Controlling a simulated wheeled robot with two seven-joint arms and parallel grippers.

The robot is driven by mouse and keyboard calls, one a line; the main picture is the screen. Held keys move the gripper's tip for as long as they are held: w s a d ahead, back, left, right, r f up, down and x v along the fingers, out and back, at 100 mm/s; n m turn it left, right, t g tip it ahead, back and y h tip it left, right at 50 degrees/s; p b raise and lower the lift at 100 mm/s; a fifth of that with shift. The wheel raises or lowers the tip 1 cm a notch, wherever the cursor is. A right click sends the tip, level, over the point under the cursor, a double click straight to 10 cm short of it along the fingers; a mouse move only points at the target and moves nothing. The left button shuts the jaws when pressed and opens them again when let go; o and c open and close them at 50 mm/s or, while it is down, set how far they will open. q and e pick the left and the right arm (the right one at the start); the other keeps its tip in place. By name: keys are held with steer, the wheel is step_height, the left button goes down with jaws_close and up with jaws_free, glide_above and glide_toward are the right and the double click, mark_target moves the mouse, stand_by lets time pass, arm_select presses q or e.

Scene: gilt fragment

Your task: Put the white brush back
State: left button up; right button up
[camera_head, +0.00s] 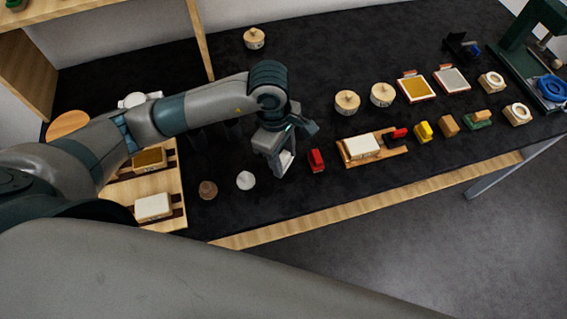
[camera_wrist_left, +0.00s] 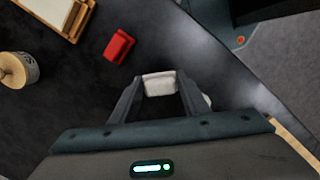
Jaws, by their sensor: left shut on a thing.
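My left gripper (camera_head: 281,165) is above the dark tabletop, left of a small red block. Its fingers are shut on a white block-like thing, which I take to be the white brush (camera_head: 286,160). In the left wrist view the white brush (camera_wrist_left: 160,84) sits between the two fingertips of the left gripper (camera_wrist_left: 157,92). The gripper hides part of it, and I cannot tell whether it touches the table. My right gripper is not in view.
A red block (camera_head: 317,160) lies close right of the gripper. Beyond it is a wooden tray (camera_head: 391,154) with a cream block. A white cone-like piece (camera_head: 245,180) and a brown one (camera_head: 208,190) stand to the left. Lidded jars (camera_head: 347,102) stand behind. The front edge is wooden.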

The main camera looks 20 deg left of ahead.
mark_target(284, 165)
arm_select(q)
steer(key=shift+f+b, duration=0.5)
steer(key=shift+f, duration=1.2)
steer(key=shift+f, duration=0.2)
steer(key=o, duration=1)
steer(key=shift+r, duration=0.2)
